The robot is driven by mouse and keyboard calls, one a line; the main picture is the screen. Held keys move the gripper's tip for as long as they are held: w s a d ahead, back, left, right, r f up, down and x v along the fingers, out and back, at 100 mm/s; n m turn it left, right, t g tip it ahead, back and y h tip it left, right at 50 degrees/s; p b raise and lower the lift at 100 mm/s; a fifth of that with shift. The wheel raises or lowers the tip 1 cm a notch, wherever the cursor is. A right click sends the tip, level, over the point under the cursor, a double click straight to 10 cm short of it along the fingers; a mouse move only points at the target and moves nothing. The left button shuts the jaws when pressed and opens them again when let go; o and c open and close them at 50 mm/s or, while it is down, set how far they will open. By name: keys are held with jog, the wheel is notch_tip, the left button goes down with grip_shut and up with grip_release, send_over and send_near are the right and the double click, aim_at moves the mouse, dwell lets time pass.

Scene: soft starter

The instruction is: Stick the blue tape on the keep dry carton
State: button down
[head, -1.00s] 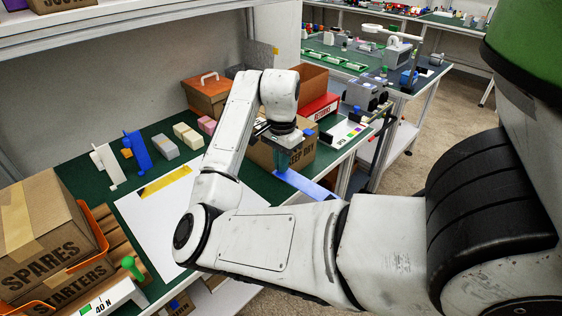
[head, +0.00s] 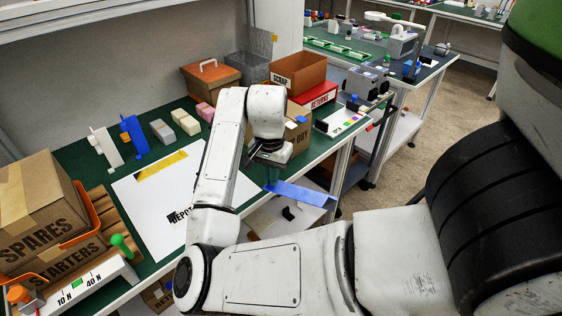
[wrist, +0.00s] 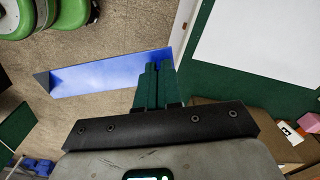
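My gripper (wrist: 153,80) has its two green fingers close together on one end of the blue tape (wrist: 105,76), a flat blue strip. The strip sticks out to the left in the wrist view, with a dark folded-looking far end. In the head view the blue tape (head: 303,194) hangs in the air past the table's front edge, over the floor and lower shelf. The keep dry carton (head: 299,138) stands on the green table behind my gripper, part of its lettering hidden by my arm. Its brown top (wrist: 262,118) shows in the wrist view, partly covered by my gripper.
A white sheet (head: 150,205) with a yellow strip (head: 162,166) lies left of my arm. A red returns box (head: 318,97) and a scrap box (head: 298,74) stand behind the carton. A white panel (head: 340,122) lies right of it. A spares carton (head: 35,205) is at left.

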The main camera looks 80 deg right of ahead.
jog(key=w+a+f+n, duration=0.5)
jog(key=a+n, duration=0.1)
jog(key=a, duration=0.4)
jog(key=w+a+f+n, duration=0.5)
jog(key=a+f+n, duration=0.1)
jog(key=a, duration=0.5)
jog(key=w+a+f+n, duration=0.5)
jog(key=a+n, duration=0.2)
jog(key=a, duration=0.3)
jog(key=shift+a+f, duration=0.3)
jog(key=shift+a, duration=0.1)
jog(key=shift+w, duration=0.1)
jog(key=shift+f, duration=0.1)
